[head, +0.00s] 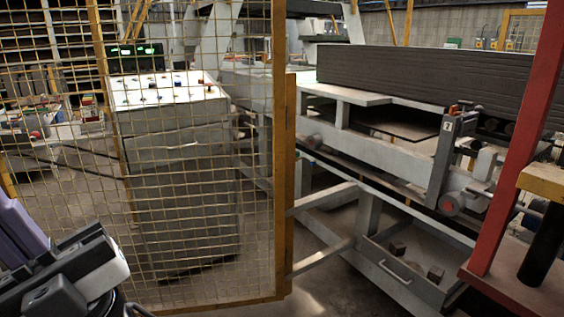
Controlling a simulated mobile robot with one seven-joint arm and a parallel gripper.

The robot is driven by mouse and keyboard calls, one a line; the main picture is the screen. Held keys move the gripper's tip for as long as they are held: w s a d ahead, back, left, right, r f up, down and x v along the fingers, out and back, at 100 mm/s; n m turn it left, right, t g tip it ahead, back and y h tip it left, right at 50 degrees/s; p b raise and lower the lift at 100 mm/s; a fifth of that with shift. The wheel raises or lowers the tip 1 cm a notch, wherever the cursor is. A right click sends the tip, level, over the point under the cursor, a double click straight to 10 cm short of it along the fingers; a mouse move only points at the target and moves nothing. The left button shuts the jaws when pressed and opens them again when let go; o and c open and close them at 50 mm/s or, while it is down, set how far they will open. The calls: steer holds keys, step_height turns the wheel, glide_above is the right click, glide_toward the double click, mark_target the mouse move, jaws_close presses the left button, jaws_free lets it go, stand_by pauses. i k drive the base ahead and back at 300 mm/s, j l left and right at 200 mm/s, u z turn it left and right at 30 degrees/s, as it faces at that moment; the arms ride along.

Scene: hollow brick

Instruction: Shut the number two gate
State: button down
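A yellow wire-mesh gate panel (279,150) fills the left half of the head view. Its yellow upright edge stands near the middle, with a thicker yellow strip on its lower part. To the right of this edge is a wide opening, up to a red post (520,130). No number two is clearly readable on the panel. A small marked plate (446,127) sits on the machine behind the opening; its figure is too small to read surely. My gripper (95,275) is at the lower left, in front of the mesh and apart from the upright edge; its fingertips are not clear.
Behind the mesh stands a grey control cabinet (185,185) with buttons on its sloped top. A grey machine frame (380,150) carrying a long dark block (430,82) lies behind the opening. A yellow-topped block (545,180) stands at the right edge. Some floor shows below.

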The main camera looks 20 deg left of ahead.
mark_target(18, 142)
steer(key=j+u, duration=0.1)
steer(key=j, duration=0.95)
steer(key=j+u, duration=0.1)
steer(key=j, duration=0.95)
steer(key=i+j+u, duration=0.1)
steer(key=j, duration=0.9)
steer(key=i+j, duration=0.15)
steer(key=j, duration=0.25)
steer(key=i+j, duration=0.1)
steer(key=j, duration=0.35)
steer(key=i+j+u, duration=0.1)
steer(key=j, duration=0.3)
steer(key=i+j, duration=0.15)
steer(key=j, duration=0.25)
steer(key=i+j, duration=0.15)
steer(key=j, duration=0.25)
steer(key=u, duration=0.05)
